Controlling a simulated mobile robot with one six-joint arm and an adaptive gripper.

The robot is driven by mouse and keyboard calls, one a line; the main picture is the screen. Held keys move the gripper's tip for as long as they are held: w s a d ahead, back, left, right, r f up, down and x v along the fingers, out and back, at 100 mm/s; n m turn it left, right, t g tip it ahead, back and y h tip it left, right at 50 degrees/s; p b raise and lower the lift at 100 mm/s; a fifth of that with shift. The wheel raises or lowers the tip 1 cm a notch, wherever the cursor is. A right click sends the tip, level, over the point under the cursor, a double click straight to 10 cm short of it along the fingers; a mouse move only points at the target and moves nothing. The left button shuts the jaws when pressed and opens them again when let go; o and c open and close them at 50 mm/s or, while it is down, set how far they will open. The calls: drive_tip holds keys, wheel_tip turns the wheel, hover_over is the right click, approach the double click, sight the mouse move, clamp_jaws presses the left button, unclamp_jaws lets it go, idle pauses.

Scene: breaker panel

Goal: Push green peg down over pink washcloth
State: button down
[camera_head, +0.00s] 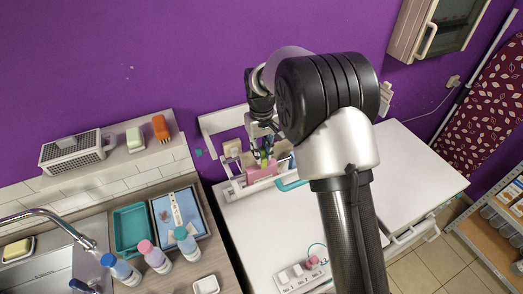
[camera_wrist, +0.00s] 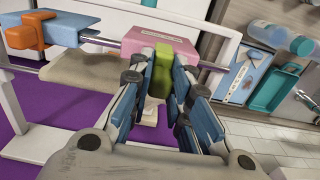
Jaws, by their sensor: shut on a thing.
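A green peg (camera_wrist: 160,72) is held between the blue finger pads of my gripper (camera_wrist: 163,85) in the wrist view. The pink washcloth (camera_wrist: 152,38) hangs on a metal rail just beyond the peg. The peg's far end overlaps the washcloth in the picture; I cannot tell if it straddles the cloth. In the head view my gripper (camera_head: 263,144) points down at the rail, with the green peg (camera_head: 264,160) below it and the pink washcloth (camera_head: 261,172) beneath. My fingers hide much of the peg.
In the wrist view a blue cloth (camera_wrist: 62,27) hangs farther left on the rail (camera_wrist: 102,40) with an orange peg (camera_wrist: 28,33) on it. A white frame surrounds the rail. In the head view bottles (camera_head: 154,257) and a teal tray (camera_head: 131,230) stand left by the sink.

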sight(262, 149)
drive_tip(key=shift+f+b, duration=1.2)
drive_tip(key=shift+f, duration=0.75)
drive_tip(key=c, duration=1.4)
unclamp_jaws()
drive_tip(key=shift+r, duration=0.1)
wheel_tip(262, 149, up, 12)
drive_tip(key=shift+f, duration=0.1)
